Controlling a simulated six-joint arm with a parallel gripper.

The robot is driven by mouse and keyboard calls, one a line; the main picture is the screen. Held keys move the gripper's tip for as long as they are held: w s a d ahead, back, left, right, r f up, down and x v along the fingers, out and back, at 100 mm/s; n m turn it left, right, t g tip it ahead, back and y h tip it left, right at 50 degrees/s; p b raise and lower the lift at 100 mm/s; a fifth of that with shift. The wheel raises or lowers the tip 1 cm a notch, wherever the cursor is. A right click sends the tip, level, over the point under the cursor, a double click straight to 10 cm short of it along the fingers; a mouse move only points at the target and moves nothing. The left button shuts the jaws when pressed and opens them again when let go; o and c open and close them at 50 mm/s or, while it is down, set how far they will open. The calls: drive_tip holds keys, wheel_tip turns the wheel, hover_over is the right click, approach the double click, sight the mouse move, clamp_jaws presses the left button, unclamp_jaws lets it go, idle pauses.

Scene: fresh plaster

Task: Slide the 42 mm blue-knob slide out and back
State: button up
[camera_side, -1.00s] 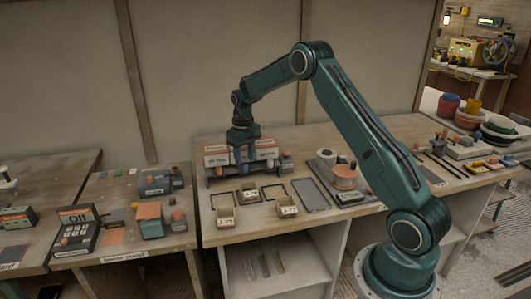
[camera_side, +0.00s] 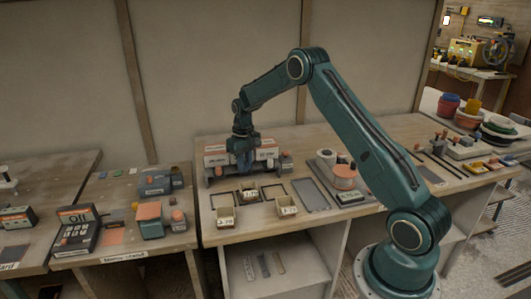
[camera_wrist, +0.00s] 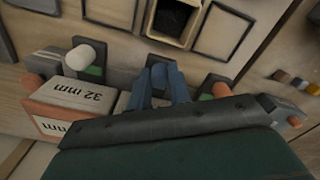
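The slide unit (camera_side: 215,159) stands near the back of the wooden bench in the side view, a long pale block with orange ends and dark feet. My gripper (camera_side: 245,168) points down at the middle of the unit.
Small labelled bins (camera_side: 226,222) and dark square frames stand in front of the unit. A grey flat plate (camera_side: 310,195) and a round orange-topped part (camera_side: 345,175) lie to the right. A second bench with a calculator-like device (camera_side: 76,233) is at the left.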

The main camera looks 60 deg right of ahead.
drive_tip(key=shift+s+a, duration=1.6)
drive_tip(key=shift+a, duration=0.05)
drive_tip(key=shift+w+d, duration=0.15)
drive_tip(key=shift+w, duration=0.05)
drive_tip(key=shift+w+d+r, duration=0.1)
drive_tip(key=shift+w+d, duration=1.35)
drive_tip(key=shift+w, duration=0.05)
drive_tip(key=o, duration=0.8)
drive_tip(key=shift+s, duration=0.1)
drive_tip(key=shift+c, duration=0.2)
